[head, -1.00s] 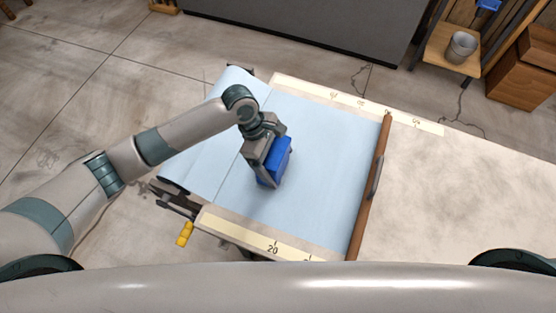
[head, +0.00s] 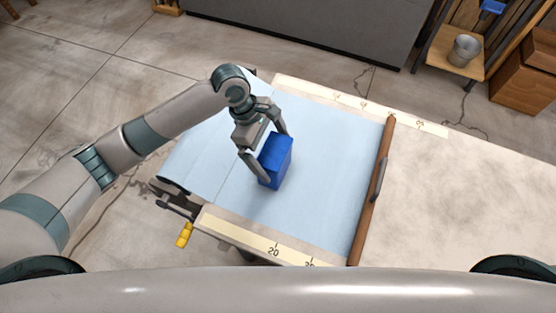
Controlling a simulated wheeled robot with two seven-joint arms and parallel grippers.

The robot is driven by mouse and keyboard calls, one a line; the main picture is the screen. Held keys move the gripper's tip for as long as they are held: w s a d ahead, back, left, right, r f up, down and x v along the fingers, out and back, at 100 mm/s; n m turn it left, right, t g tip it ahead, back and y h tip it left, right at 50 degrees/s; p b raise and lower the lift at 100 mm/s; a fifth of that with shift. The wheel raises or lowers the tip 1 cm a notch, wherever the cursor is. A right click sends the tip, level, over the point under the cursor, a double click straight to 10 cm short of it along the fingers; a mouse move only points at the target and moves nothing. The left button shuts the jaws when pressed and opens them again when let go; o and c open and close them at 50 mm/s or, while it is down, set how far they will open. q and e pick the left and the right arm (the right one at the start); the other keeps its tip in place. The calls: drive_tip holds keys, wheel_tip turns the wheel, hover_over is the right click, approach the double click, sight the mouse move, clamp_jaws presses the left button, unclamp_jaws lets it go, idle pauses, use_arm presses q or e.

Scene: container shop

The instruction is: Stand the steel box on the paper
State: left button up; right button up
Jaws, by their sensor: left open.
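The box (head: 277,161) is blue in the picture, and no bare steel shows on it. It stands upright on the light blue paper (head: 325,180), which lies flat over the table. My left gripper (head: 276,158) is open, with one finger on the near left side of the box and the other at its far right top edge. I cannot tell whether the fingers touch it. The left side of the box is partly hidden by the gripper. My right gripper is not in view.
A brown wooden bar (head: 371,190) with a handle lies along the paper's right edge. Ruler strips run along the far and near edges (head: 262,241). A yellow-handled crank (head: 184,235) sticks out at the near left. The pale tabletop (head: 460,200) on the right is clear.

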use_arm(q)
drive_tip(key=b+v, duration=0.1)
drive_tip(key=v, duration=0.4)
drive_tip(key=shift+r, duration=0.25)
drive_tip(key=shift+w+a+r, duration=0.1)
drive_tip(key=shift+a+r, duration=0.2)
drive_tip(key=shift+r, duration=0.35)
